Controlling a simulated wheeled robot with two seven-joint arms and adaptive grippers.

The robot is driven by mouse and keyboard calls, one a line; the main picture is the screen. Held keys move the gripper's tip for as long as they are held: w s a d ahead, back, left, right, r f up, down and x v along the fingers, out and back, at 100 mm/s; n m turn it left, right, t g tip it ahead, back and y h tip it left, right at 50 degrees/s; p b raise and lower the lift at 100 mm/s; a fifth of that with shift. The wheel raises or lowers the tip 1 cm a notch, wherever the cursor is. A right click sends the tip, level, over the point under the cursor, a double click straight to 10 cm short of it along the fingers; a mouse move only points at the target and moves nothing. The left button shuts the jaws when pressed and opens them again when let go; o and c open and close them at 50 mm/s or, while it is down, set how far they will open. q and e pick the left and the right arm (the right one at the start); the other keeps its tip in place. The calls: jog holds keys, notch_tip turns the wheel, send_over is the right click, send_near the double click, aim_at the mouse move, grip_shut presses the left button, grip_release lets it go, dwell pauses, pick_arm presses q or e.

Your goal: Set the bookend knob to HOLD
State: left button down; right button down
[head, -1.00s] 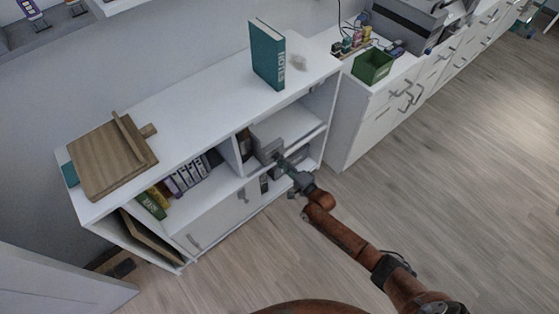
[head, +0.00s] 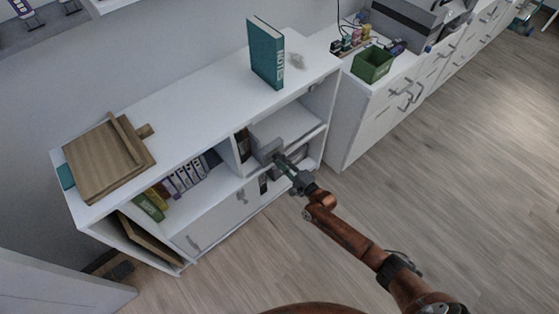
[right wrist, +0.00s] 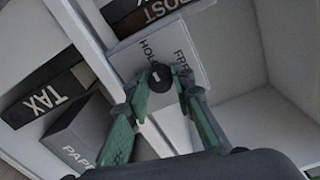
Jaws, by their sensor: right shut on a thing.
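The grey bookend (head: 268,151) stands in the right open compartment of the white shelf desk. In the right wrist view its pale face (right wrist: 185,45) carries the words HOLD and FREE. The round black knob (right wrist: 160,78) sits below these words and bears a small white mark; I cannot tell for sure which word it points to. My right gripper (right wrist: 162,86) is shut on the knob, with one green finger on each side. In the head view the right gripper (head: 282,162) reaches into the compartment and hides the knob. My left gripper is not in view.
Dark TAX (right wrist: 42,98) and POST (right wrist: 160,12) books and a grey PAPER box (right wrist: 85,135) are near the bookend. A teal book (head: 266,55) and a wooden board (head: 100,165) are on the desk top. The compartment right of the bookend is clear.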

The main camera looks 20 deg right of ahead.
jog(key=c, duration=1.7)
grip_release()
jog(key=shift+o, duration=0.2)
jog(key=shift+s, duration=0.1)
jog(key=v, duration=1.2)
